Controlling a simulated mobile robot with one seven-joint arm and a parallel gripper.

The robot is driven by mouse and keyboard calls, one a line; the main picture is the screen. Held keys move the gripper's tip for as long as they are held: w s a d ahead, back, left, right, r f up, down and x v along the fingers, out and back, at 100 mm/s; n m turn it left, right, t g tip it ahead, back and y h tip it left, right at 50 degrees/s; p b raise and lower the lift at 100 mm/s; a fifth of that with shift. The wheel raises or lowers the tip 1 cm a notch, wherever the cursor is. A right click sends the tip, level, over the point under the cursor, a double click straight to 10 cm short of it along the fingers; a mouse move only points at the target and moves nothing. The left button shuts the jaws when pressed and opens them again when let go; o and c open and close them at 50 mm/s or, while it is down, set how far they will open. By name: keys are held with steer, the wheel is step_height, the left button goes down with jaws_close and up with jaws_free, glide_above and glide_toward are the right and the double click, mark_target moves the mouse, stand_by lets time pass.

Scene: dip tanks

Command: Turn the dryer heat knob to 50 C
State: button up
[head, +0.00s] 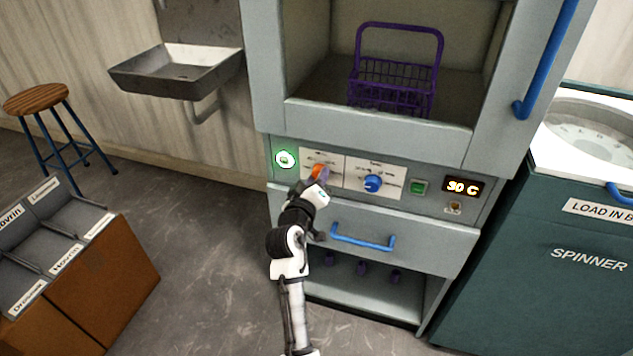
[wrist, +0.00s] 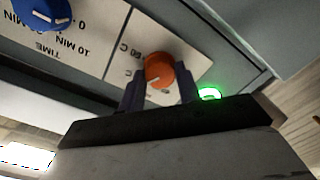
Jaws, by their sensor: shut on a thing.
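The orange heat knob (head: 319,171) is on the dryer's (head: 285,206) control panel, left of the blue time knob (head: 373,183). My gripper (head: 322,178) is at the orange knob. In the wrist view, the fingers of my gripper (wrist: 158,90) are on both sides of the orange knob (wrist: 160,68) and shut on it. The blue knob (wrist: 45,12) is at the upper left there. The display (head: 463,187) reads 30 C. My fingers and wrist hide part of the heat scale, so the pointer's exact setting is hard to read.
A green lit indicator (head: 285,159) is left of the knobs. A green button (head: 419,187) is to the right. A purple basket (head: 395,84) stands in the open chamber above. A drawer with a blue handle (head: 362,240) is below the panel. The spinner (head: 577,228) stands right.

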stand_by(0.3)
steer(key=o, duration=1)
steer(key=shift+c, duration=0.2)
steer(key=b+v, duration=0.2)
steer(key=v, duration=1.1)
steer(key=shift+s, duration=0.4)
steer(key=shift+a, duration=0.1)
